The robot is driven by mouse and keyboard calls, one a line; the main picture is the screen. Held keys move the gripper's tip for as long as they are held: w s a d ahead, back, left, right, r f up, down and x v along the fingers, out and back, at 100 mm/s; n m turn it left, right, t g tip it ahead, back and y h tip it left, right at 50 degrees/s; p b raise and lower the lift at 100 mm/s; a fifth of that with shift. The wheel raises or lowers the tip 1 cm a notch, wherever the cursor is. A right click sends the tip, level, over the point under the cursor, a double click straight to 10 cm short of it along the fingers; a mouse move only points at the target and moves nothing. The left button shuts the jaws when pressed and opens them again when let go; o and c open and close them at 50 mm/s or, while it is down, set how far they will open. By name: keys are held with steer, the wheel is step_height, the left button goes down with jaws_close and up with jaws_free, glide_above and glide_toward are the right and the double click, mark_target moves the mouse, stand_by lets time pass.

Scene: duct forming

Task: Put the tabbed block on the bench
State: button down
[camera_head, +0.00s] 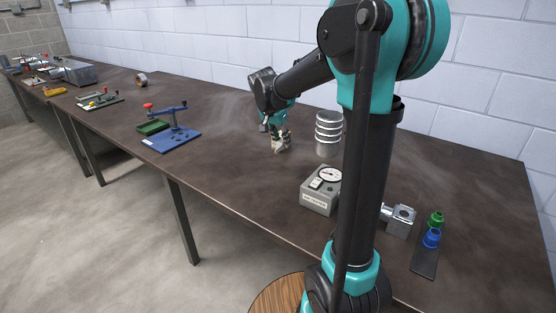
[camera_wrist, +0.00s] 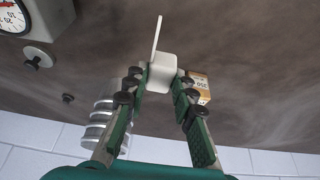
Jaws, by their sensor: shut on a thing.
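The tabbed block (camera_wrist: 162,72) is a small white block with a thin upright tab, seen in the wrist view. My gripper (camera_wrist: 160,80) is shut on it, with a green-backed finger on each side. In the head view my gripper (camera_head: 279,131) points down, low over the brown bench (camera_head: 225,112). A small pale shape is at its tips there; I cannot tell how much of it is the block. Whether the block touches the bench is not clear.
A ribbed metal cylinder (camera_head: 328,133) stands close right of my gripper. A tan labelled block (camera_wrist: 200,84) is near the right finger. A grey dial box (camera_head: 320,191) sits nearer the front. A blue fixture (camera_head: 172,138) stands left. Bench between is clear.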

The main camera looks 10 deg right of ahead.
step_height(320, 180, down, 10)
steer(key=shift+r, duration=0.15)
stand_by(0.3)
steer(key=c, duration=1.3)
jaws_free()
steer(key=shift+o, duration=0.2)
steer(key=v, duration=1.2)
